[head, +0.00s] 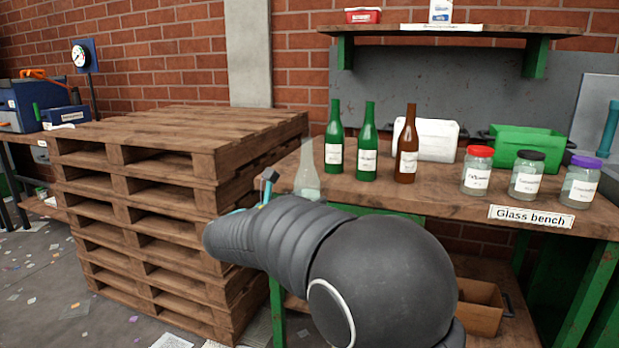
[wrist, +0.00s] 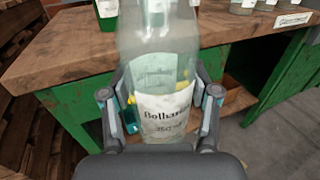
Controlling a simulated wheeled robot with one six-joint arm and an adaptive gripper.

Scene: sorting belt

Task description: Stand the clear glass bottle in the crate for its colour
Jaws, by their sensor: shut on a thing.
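The clear glass bottle (head: 308,178) is upright at the left end of the glass bench, partly hidden behind my arm in the head view. In the wrist view the clear bottle (wrist: 158,65) fills the middle, with a white label low on it. My gripper (wrist: 162,110) is shut on it, one finger on each side. The bottle is in front of the bench edge in the wrist view. A white crate (head: 425,139) and a green crate (head: 528,145) stand at the back of the bench. Their insides are mostly hidden.
Two green bottles (head: 334,140) and a brown bottle (head: 407,146) stand on the bench (head: 440,194) before the white crate. Several lidded jars (head: 526,176) stand at the right. A pallet stack (head: 150,200) rises on the left. A brown wooden box (head: 480,305) sits below the bench.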

